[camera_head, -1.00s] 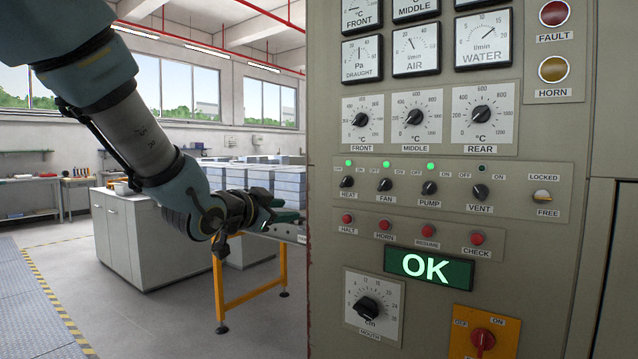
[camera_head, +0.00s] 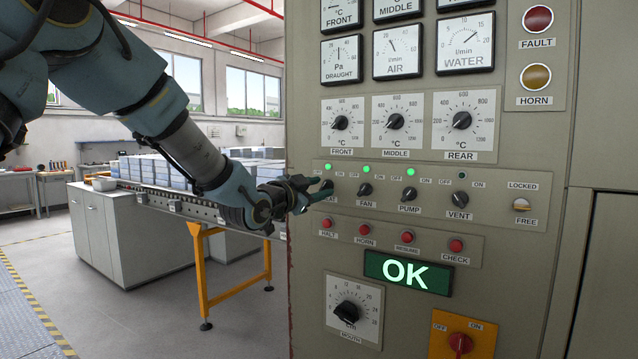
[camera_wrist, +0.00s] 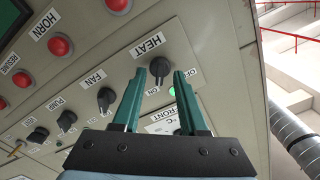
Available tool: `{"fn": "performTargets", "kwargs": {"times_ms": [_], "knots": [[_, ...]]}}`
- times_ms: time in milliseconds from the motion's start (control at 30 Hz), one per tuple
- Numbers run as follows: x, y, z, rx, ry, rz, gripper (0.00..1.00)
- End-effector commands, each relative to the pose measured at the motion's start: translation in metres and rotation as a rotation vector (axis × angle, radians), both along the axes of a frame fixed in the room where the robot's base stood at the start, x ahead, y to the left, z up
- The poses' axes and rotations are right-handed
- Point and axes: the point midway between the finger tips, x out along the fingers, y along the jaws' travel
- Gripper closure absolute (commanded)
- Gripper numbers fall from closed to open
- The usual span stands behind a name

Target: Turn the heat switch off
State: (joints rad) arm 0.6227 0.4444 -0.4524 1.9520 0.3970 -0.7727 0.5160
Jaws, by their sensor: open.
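The heat switch is a small black knob (camera_wrist: 160,67) under the HEAT label, seen in the wrist view. The green lamp (camera_head: 328,167) above it is lit. In the head view the knob and label are partly hidden by my gripper (camera_head: 314,187), which reaches in from the left. In the wrist view my gripper (camera_wrist: 160,76) is open, with its two green fingers on either side of the knob at their tips. I cannot tell whether either finger touches it.
The fan (camera_head: 365,189), pump (camera_head: 409,193) and vent (camera_head: 460,199) knobs sit in the same row to the right. Red buttons, such as halt (camera_head: 327,223), lie just below. A conveyor (camera_head: 200,207) with stacked blocks stands left of the panel.

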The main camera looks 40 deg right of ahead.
Motion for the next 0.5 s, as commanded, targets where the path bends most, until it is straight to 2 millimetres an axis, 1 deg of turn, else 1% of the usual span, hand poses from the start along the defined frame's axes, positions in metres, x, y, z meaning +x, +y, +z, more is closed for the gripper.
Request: {"fn": "performTargets", "kwargs": {"times_ms": [100,333,500], "knots": [[0.0004,-0.0033,0.0001,0.000,0.000,0.000,0.57],[0.0007,-0.0032,-0.0003,0.000,0.000,0.000,0.59],[0.0008,-0.0031,-0.0003,0.000,0.000,0.000,0.78]]}}
